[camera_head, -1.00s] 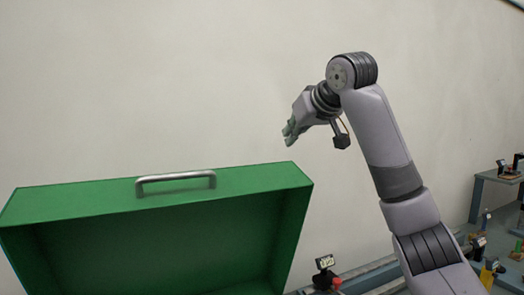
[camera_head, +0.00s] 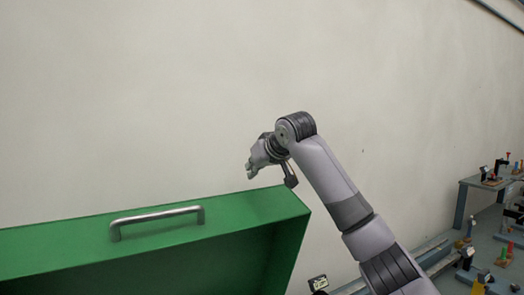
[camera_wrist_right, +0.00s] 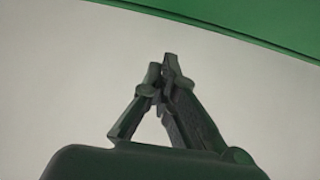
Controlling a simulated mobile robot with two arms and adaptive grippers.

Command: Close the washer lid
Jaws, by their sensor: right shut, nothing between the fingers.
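The green washer lid (camera_head: 240,207) stands raised and open at the lower left of the head view, its hollow underside facing me. A grey bar handle (camera_head: 158,215) is fixed on its upper edge face. My right gripper (camera_head: 250,170) is shut and empty, just above and behind the lid's right part, to the right of the handle. It appears apart from the lid. In the right wrist view the closed fingers (camera_wrist_right: 167,68) show against the pale wall, with a green edge of the lid (camera_wrist_right: 250,22) across the top. My left gripper is out of view.
A pale wall (camera_head: 150,90) fills the background. At the right, a blue-grey bench (camera_head: 475,182) holds small fixtures, and more fixtures stand on the floor. A small dark device with a display (camera_head: 318,283) sits low beside the lid. Space above the lid is clear.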

